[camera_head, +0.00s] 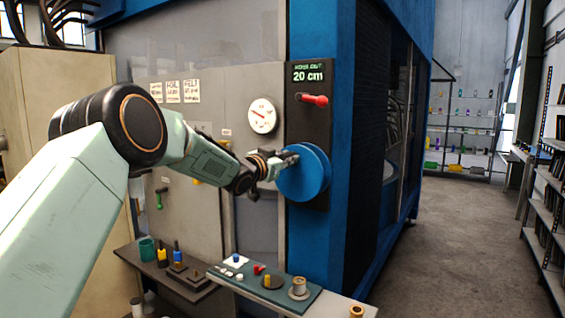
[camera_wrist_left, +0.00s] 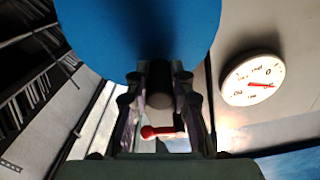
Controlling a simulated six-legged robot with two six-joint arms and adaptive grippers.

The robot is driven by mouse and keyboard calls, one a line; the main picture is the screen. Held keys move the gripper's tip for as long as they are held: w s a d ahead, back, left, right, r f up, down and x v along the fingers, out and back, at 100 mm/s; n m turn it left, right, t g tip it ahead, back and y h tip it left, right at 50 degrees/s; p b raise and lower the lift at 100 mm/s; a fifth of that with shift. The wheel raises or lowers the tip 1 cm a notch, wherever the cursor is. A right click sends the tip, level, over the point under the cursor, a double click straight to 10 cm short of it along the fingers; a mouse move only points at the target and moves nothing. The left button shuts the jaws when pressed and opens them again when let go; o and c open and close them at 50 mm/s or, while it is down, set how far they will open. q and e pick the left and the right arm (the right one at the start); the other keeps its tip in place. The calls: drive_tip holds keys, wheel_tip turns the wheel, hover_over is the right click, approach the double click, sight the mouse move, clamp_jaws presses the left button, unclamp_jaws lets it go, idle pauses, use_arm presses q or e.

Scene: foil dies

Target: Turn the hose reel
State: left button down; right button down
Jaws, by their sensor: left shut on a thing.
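The blue round hose reel (camera_head: 308,176) is mounted on a dark panel (camera_head: 312,118) on the machine's front. Its blue face (camera_wrist_left: 130,30) fills the top of the left wrist view. My left gripper (camera_head: 285,160) reaches the reel's upper left part. In the left wrist view its fingers are shut on a dark, round crank handle (camera_wrist_left: 160,88) that stands out from the reel. The display (camera_head: 308,72) above reads "HOSE OUT 20 cm". A red lever (camera_head: 314,99) sits between display and reel; it also shows in the left wrist view (camera_wrist_left: 158,131). My right gripper is not in view.
A white dial gauge (camera_head: 263,116) is left of the panel. Below, a bench with a green mat (camera_head: 250,287) holds small parts and spools. A green-handled lever (camera_head: 160,197) is on the wall at left. The floor (camera_head: 440,250) at right is clear, with shelves beyond.

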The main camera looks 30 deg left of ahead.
sight(311, 169)
use_arm(q)
drive_tip(key=shift+d+f+m+b, duration=0.3)
drive_tip(key=shift+f+m, duration=0.1)
drive_tip(key=shift+m, duration=0.1)
drive_tip(key=d+m+b, duration=0.1)
drive_tip(key=m+b, duration=0.3)
drive_tip(key=d+f+m+b, duration=0.1)
drive_tip(key=d+m+b, duration=0.1)
drive_tip(key=m+b, duration=0.2)
drive_tip(key=d+f+m+b, duration=0.1)
drive_tip(key=m+b, duration=0.3)
drive_tip(key=b, duration=0.1)
drive_tip(key=shift+s+d+f+b, duration=0.1)
drive_tip(key=shift+s+d+b, duration=0.1)
drive_tip(key=shift+d+b, duration=0.15)
drive_tip(key=shift+d+f+m+b, duration=0.15)
drive_tip(key=shift+f+m+b, duration=0.05)
drive_tip(key=shift+m+b, duration=0.95)
drive_tip(key=shift+m, duration=0.35)
drive_tip(key=shift+r, duration=0.15)
